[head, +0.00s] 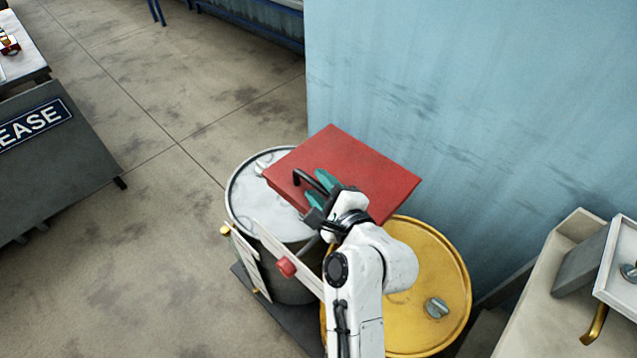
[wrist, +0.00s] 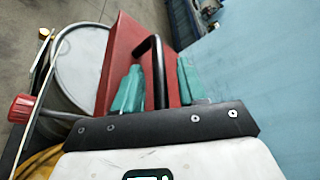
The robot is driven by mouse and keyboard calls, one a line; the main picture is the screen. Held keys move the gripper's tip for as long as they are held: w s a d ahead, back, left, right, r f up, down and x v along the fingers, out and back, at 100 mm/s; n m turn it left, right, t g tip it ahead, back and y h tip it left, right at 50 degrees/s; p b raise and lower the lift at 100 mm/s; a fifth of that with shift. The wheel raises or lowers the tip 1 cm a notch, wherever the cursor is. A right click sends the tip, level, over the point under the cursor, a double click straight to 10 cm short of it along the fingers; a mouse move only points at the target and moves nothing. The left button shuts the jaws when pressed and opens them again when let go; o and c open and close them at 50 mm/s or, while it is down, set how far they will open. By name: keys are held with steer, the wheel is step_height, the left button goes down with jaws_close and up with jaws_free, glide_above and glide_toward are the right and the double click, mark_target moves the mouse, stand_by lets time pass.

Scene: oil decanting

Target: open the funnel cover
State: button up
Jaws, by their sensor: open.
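The red funnel cover (head: 350,165) is a flat square lid with a black bar handle (head: 309,180) on its left side. It lies over the right part of the grey-white drum. My gripper (head: 322,186) is at the handle with its teal fingers apart. In the wrist view the red cover (wrist: 125,50) fills the upper middle, and the handle (wrist: 158,70) stands between the open fingers of my gripper (wrist: 163,85). I cannot tell whether a finger touches the handle. Whatever is under the cover is hidden.
A grey-white drum (head: 245,205) stands at left and a yellow drum (head: 440,275) at right. A red knob (head: 287,267) is beside my arm. A blue wall (head: 480,90) rises close behind. A grey bench (head: 565,265) stands at right.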

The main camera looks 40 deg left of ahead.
steer(key=shift+w+a+f, duration=0.1)
steer(key=shift+w+a, duration=0.05)
steer(key=shift+a, duration=0.25)
jaws_close()
stand_by(0.4)
